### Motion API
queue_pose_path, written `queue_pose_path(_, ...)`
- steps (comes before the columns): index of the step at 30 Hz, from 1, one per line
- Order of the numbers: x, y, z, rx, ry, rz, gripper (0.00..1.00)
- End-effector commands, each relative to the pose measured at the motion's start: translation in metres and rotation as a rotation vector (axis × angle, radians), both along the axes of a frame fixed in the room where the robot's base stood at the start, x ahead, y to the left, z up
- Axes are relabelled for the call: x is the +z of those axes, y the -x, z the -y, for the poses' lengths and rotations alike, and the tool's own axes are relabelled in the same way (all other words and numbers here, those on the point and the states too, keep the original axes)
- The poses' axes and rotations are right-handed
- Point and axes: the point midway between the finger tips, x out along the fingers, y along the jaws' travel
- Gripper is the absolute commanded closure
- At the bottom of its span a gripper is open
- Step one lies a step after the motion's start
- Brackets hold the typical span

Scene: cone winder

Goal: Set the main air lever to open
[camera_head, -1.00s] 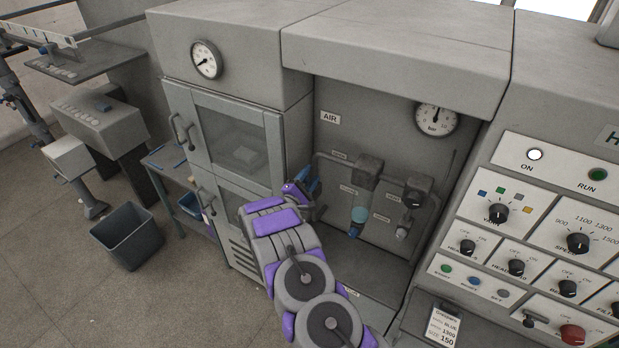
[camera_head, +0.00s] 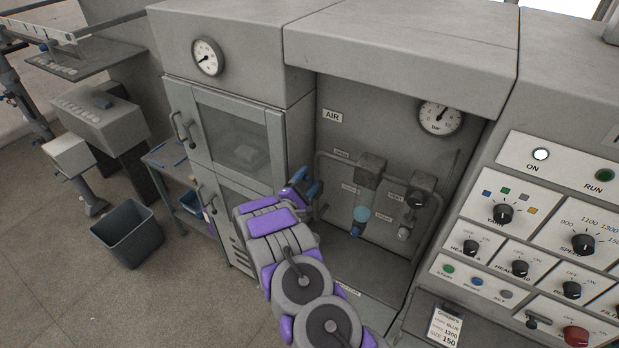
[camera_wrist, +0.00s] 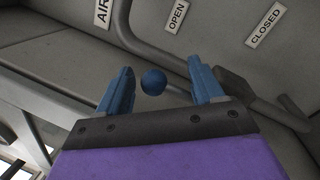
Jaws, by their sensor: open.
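My gripper (camera_head: 306,182) is at the left side of the air recess, in front of the pipe. In the wrist view my gripper (camera_wrist: 162,88) has its two blue fingers spread apart. A round blue knob (camera_wrist: 153,82), which looks like the end of the main air lever, shows between the fingers with a gap on both sides. The lever's shaft is hidden, so I cannot tell its angle. The OPEN label (camera_wrist: 177,17) and the CLOSED label (camera_wrist: 264,25) are on the panel behind. In the head view my gripper hides the lever.
The grey pipe (camera_wrist: 160,52) runs behind the knob. A filter with a pale blue bowl (camera_head: 362,214) and a regulator (camera_head: 417,190) hang to the right. The cabinet doors (camera_head: 232,135) are left of the recess, and the control panel (camera_head: 540,225) is at the right.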

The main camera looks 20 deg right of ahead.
Motion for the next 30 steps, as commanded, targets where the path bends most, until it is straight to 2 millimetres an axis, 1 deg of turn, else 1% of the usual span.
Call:
queue_pose_path(1,-0.004,0.005,-0.01,0.005,-0.001,-0.002,0.33)
queue_pose_path(3,-0.007,0.014,-0.022,0.006,-0.002,-0.001,0.33)
queue_pose_path(15,-0.025,0.065,-0.091,0.006,0.0,-0.002,0.33)
queue_pose_path(21,-0.03,0.083,-0.111,0.004,-0.001,-0.001,0.33)
queue_pose_path(25,-0.031,0.088,-0.116,0.002,-0.001,-0.001,0.33)
queue_pose_path(30,-0.031,0.089,-0.118,0.001,0.0,0.0,0.33)
